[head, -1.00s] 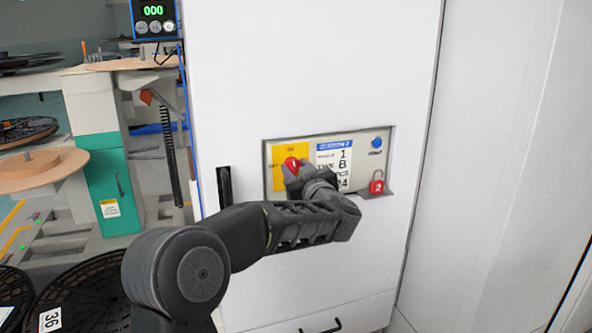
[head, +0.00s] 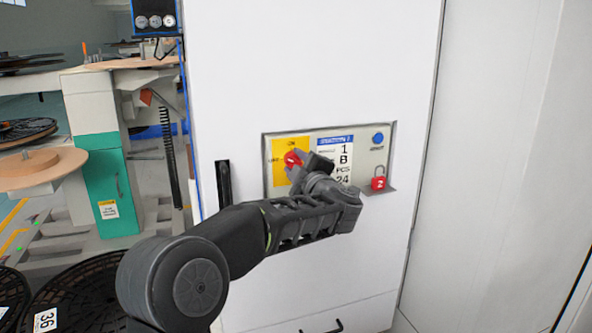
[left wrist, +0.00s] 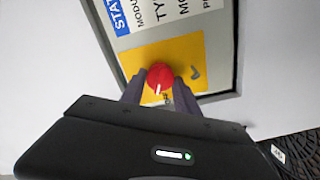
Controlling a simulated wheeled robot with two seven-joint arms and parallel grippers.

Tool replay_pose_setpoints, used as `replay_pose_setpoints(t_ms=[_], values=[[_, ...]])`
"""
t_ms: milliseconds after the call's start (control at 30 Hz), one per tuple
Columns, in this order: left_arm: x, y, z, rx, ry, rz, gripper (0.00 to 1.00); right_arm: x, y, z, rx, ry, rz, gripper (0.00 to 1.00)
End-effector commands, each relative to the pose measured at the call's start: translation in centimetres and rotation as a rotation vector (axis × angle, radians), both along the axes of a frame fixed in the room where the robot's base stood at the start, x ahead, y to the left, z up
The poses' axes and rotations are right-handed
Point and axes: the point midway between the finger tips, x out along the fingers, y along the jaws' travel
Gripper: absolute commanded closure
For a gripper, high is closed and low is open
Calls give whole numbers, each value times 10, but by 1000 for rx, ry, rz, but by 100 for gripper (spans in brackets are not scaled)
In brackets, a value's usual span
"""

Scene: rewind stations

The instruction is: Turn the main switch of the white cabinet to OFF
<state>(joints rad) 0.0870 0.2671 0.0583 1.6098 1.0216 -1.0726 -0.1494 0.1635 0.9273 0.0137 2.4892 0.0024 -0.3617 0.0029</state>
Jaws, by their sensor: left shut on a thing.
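The white cabinet (head: 310,70) stands in front of me with a recessed panel. The main switch is a red knob (head: 292,159) on a yellow plate (head: 279,178), with ON marked above and a blurred label at its left. My left gripper (head: 303,166) is shut on the knob. In the left wrist view the red knob (left wrist: 160,76) sits between the two fingertips. Its white pointer shows there. In the head view the pointer lies nearly level, towards the left label. The fingers hide part of the knob and plate. My right gripper is not in view.
A red padlock (head: 379,182) hangs at the panel's right, below a blue button (head: 378,138). A black handle (head: 224,183) is left of the panel. A station with reels (head: 40,168) stands at the left, and a white wall is at the right.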

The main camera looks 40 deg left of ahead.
Motion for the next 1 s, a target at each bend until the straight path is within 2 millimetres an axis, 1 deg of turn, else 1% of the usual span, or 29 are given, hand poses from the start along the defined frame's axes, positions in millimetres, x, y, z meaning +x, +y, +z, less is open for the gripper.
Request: replay_pose_setpoints(t_ms=[33, 100, 300, 500, 700, 1000], values=[[0, 0, -4, -25, -35, 0, 100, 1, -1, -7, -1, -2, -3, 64], [0, 0, -4, -63, -89, 0, 100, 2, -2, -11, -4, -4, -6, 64], [0, 0, -5, -163, -231, 0, 100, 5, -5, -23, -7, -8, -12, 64], [0, 0, -4, -236, -338, 0, 100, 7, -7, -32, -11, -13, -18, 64], [0, 0, -3, -277, -396, 0, 100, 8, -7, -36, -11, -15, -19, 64], [0, 0, -3, -291, -413, 1, 100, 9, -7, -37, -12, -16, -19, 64]])
